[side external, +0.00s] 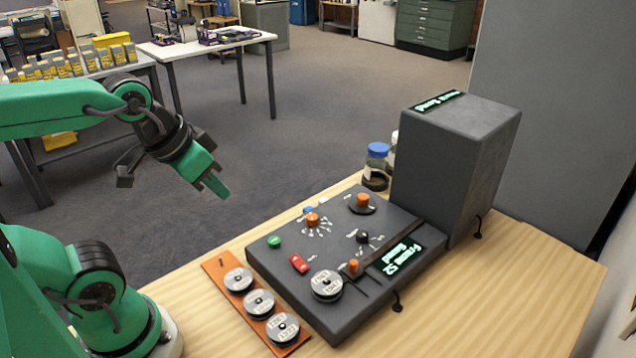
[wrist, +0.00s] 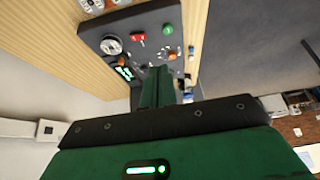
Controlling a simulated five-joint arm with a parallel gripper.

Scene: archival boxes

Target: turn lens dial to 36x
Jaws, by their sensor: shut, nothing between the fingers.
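A dark grey control panel (side external: 255,262) lies on the wooden table. It bears an orange knob with white marks around it (side external: 312,219), a black knob with white marks (side external: 363,237) and an orange knob on a dark disc (side external: 362,202). The labels are too small to read, so I cannot tell which is the lens dial or its setting. The orange marked knob also shows in the wrist view (wrist: 172,56). My green gripper (side external: 218,190) is shut and empty, in the air left of the panel and above it, touching nothing. Its fingers show in the wrist view (wrist: 158,88).
The panel also has a green button (side external: 274,242), a red switch (side external: 298,263), a reel (side external: 326,285) and a lit screen (side external: 402,256). A tall grey box (side external: 450,165) and a blue-lidded jar (side external: 376,165) stand behind. An orange tray (side external: 214,265) of reels lies in front.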

